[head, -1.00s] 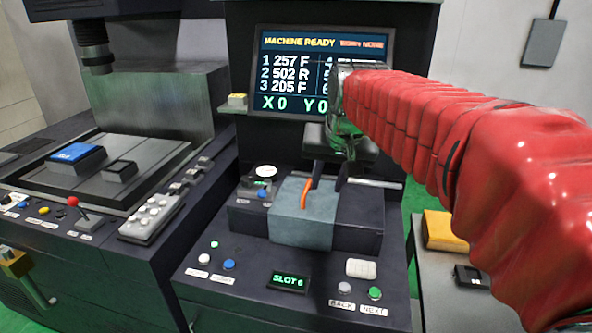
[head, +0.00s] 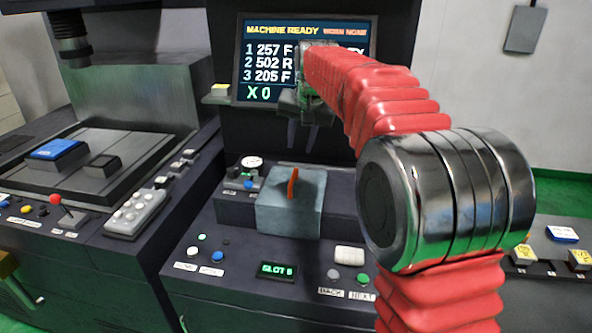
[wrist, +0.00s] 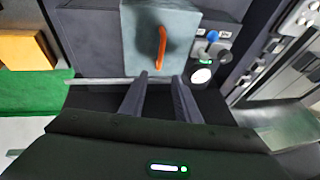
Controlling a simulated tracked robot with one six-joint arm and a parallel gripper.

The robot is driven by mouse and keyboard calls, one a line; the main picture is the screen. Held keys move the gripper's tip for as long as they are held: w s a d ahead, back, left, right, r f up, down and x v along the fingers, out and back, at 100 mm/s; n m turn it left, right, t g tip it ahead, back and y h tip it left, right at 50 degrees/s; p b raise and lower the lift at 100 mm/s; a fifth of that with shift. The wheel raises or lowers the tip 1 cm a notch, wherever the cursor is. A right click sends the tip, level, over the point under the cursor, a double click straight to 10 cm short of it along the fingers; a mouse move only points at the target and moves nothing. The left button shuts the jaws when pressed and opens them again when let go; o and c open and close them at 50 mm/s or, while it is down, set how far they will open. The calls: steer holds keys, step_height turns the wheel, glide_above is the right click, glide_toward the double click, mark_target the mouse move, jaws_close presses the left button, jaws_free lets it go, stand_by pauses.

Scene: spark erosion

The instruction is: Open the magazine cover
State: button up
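The magazine cover (head: 283,216) is a blue-grey block on the dark unit at the front of the machine, with an upright orange handle (head: 293,184) on top. It lies over the middle of the dark housing, and no opening shows. In the wrist view the cover (wrist: 136,50) and handle (wrist: 161,47) are at the top. My gripper (head: 302,146) hangs above and behind the handle, in front of the screen. Its two fingers (wrist: 160,80) are apart with nothing between them, pointing towards the cover without touching it.
The screen (head: 262,60) behind my arm reads MACHINE READY. A slot display (head: 277,271) and buttons (head: 348,256) sit below the cover. A gauge (head: 252,162) is at the cover's left. A thin metal rail (wrist: 95,81) runs behind the cover.

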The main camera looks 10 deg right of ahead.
mark_target(294, 174)
steer(key=shift+f, duration=0.1)
steer(key=x, duration=1.3)
steer(key=shift+w+f, duration=0.15)
steer(key=shift+f, duration=0.15)
steer(key=shift+c, duration=0.6)
jaws_close()
